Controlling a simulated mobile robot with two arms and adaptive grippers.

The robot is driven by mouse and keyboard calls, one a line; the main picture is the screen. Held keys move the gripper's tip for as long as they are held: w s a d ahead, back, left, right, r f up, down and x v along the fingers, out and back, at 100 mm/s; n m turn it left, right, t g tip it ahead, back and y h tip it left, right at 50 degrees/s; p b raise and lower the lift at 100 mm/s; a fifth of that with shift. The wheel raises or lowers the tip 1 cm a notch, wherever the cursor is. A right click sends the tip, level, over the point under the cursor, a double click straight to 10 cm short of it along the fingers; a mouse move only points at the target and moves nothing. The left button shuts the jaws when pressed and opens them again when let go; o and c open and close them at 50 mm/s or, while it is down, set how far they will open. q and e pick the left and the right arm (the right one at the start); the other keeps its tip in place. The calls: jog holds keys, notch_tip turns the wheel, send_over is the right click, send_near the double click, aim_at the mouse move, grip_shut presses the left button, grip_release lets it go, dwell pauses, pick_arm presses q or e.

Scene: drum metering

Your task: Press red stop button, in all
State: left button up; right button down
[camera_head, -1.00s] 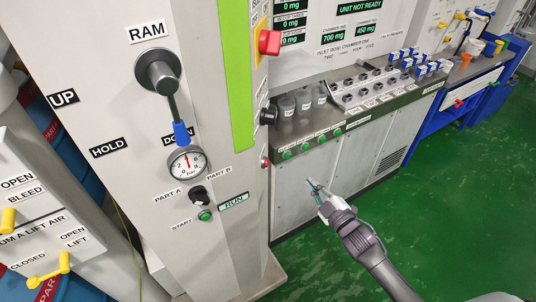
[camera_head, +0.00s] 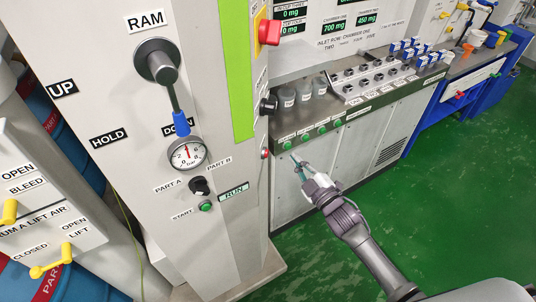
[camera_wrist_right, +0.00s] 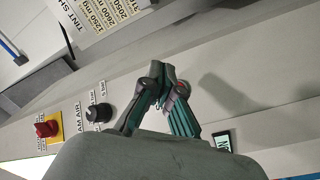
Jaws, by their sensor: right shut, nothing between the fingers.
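A small red button (camera_head: 265,154) shows on the right side face of the grey column in the head view, below a black knob. My right gripper (camera_head: 296,160) is shut and empty, just right of this button, with its fingertips pointing up and left toward the column. In the right wrist view my fingers (camera_wrist_right: 162,74) come together in front of the panel. A bit of red (camera_wrist_right: 182,88) shows at the fingers there, mostly hidden, beside a partly covered label. I cannot tell whether the fingertips touch the button. My left gripper is not in view.
A red knob on a yellow plate (camera_head: 269,32) sits higher on the column; it also shows in the wrist view (camera_wrist_right: 47,128). A black knob (camera_head: 268,105) lies between. The bench with several green buttons (camera_head: 322,130) stands behind my gripper. Green floor is free at right.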

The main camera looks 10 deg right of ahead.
aim_at(266, 153)
jog(key=shift+w+a+b, duration=0.15)
jog(key=shift+w+a, duration=0.2)
jog(key=shift+a, duration=0.35)
jog(key=shift+w+a+b, duration=0.1)
jog(key=shift+w+a, duration=0.2)
jog(key=shift+a, duration=0.35)
jog(key=shift+w+a+b, duration=0.15)
jog(key=shift+w+a, duration=0.2)
jog(key=shift+a, duration=0.35)
jog(key=shift+w+a, duration=0.15)
jog(key=shift+a, duration=0.25)
jog(key=shift+w+a, duration=0.2)
jog(key=shift+a, duration=0.2)
dwell(0.5)
dwell(0.3)
jog(key=shift+s+d, duration=0.4)
jog(key=shift+d, duration=0.35)
